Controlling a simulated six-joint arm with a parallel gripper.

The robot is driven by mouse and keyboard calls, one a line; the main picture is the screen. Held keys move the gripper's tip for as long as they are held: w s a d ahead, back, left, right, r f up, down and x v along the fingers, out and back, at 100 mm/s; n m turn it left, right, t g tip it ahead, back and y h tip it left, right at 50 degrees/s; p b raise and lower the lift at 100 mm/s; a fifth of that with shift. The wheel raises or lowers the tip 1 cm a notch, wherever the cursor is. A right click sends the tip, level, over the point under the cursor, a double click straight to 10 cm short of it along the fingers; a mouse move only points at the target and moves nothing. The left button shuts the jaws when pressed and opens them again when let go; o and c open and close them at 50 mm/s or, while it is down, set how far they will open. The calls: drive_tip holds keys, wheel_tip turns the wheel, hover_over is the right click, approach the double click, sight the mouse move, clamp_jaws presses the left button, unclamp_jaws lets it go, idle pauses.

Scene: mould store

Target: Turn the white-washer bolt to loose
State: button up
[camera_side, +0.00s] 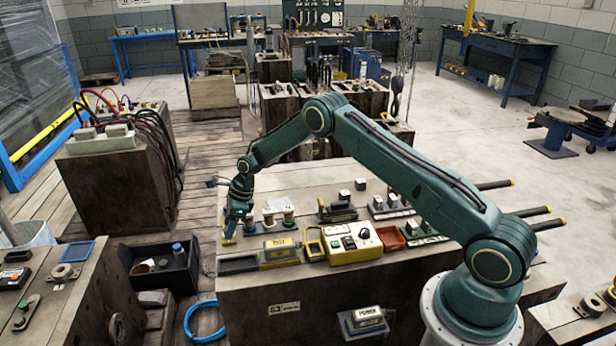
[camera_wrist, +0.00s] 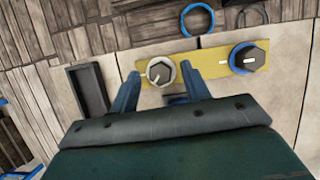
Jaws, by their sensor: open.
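In the wrist view, the white-washer bolt (camera_wrist: 161,72) sits on a yellow plate (camera_wrist: 210,66). It has a dark head, a pale washer and a short white mark pointing to the lower left. A second bolt with a blue washer (camera_wrist: 248,58) is to its right on the same plate, its white mark pointing roughly left. My gripper (camera_wrist: 160,73) is open, with one blue finger on each side of the white-washer bolt. I cannot tell whether the fingers touch it. In the side view, my gripper (camera_side: 232,224) is low over the bench's left end, and the bolts are hard to make out.
A dark open tray (camera_wrist: 88,90) lies left of the plate in the wrist view. In the side view, a yellow control box (camera_side: 352,243) and other small parts stand on the bench to the right. A blue hose coil (camera_side: 204,322) is on the floor.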

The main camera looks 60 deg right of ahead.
drive_tip(key=shift+a+f, duration=0.1)
drive_tip(key=shift+f, duration=0.1)
drive_tip(key=c, duration=1)
drive_tip(key=shift+n, duration=0.4)
drive_tip(key=n+g+y, duration=0.1)
drive_tip(key=n, duration=0.2)
drive_tip(key=shift+w, duration=0.15)
drive_tip(key=shift+n+g, duration=0.6)
drive_tip(key=shift+n, duration=0.7)
drive_tip(key=shift+n+g, duration=0.3)
drive_tip(key=shift+n, duration=0.4)
